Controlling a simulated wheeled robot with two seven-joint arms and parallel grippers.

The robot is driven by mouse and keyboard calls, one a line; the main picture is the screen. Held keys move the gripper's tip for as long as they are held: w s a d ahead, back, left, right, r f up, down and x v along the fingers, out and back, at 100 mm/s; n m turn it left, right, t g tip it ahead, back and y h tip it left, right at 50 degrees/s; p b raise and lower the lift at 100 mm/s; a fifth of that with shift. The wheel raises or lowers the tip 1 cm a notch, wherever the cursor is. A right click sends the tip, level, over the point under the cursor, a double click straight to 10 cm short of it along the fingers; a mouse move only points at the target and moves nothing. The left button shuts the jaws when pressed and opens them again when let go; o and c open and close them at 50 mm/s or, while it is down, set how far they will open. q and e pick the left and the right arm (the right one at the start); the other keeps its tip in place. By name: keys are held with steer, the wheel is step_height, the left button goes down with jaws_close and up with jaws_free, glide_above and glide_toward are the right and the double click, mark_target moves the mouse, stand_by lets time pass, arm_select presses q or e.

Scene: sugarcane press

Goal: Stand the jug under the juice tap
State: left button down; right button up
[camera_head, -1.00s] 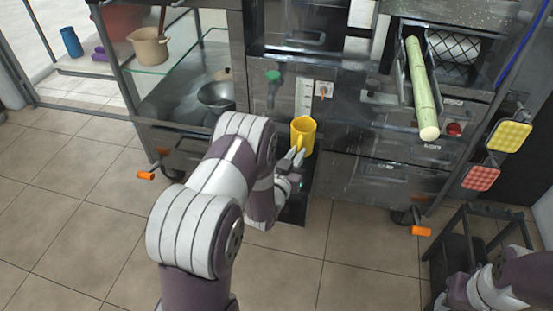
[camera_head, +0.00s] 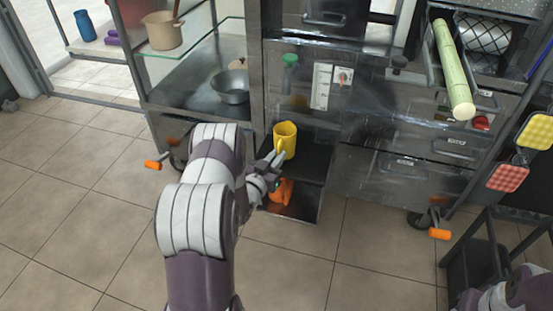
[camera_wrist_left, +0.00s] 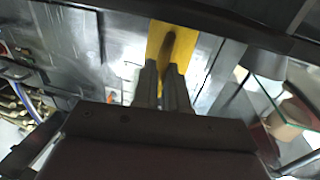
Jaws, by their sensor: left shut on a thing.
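The yellow jug (camera_head: 288,137) is upright in the dark recess of the steel press, low at its front. It is roughly below the green knob (camera_head: 290,60), which may belong to the juice tap; the spout itself I cannot make out. My left gripper (camera_head: 276,158) is shut on the jug's handle from the front left. In the left wrist view the jug (camera_wrist_left: 185,35) shows beyond the two closed fingers (camera_wrist_left: 161,82). Whether the jug's base touches the dark shelf (camera_head: 308,160) I cannot tell. My right gripper is out of view.
An orange object (camera_head: 281,191) shows below the gripper. A steel bowl (camera_head: 231,87) and a beige pot (camera_head: 162,30) stand at the left. A green cane (camera_head: 452,70) lies in the chute at the right. A dark stool (camera_head: 478,255) stands at lower right.

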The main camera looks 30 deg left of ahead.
arm_select(q)
steer(key=c, duration=1.2)
jaws_free()
steer(key=shift+f, duration=0.15)
steer(key=shift+o, duration=0.2)
steer(key=shift+s+r, duration=0.15)
steer(key=shift+r, duration=0.1)
steer(key=s+p, duration=0.4)
steer(key=s, duration=0.7)
steer(key=w+d+r+m+g, duration=0.25)
steer(key=w+d+g, duration=0.25)
steer(key=g, duration=0.3)
steer(key=s+d+r+n+g, duration=0.1)
steer(key=s+d+r+g, duration=0.3)
steer(key=s, duration=0.5)
steer(key=s+d+r+n+g, duration=0.1)
steer(key=s+d+r+g, duration=0.2)
steer(key=s+d, duration=0.5)
steer(key=shift+s+d+r+g+h, duration=0.15)
steer(key=shift+s+r+g+h, duration=0.2)
steer(key=shift+s+g, duration=0.45)
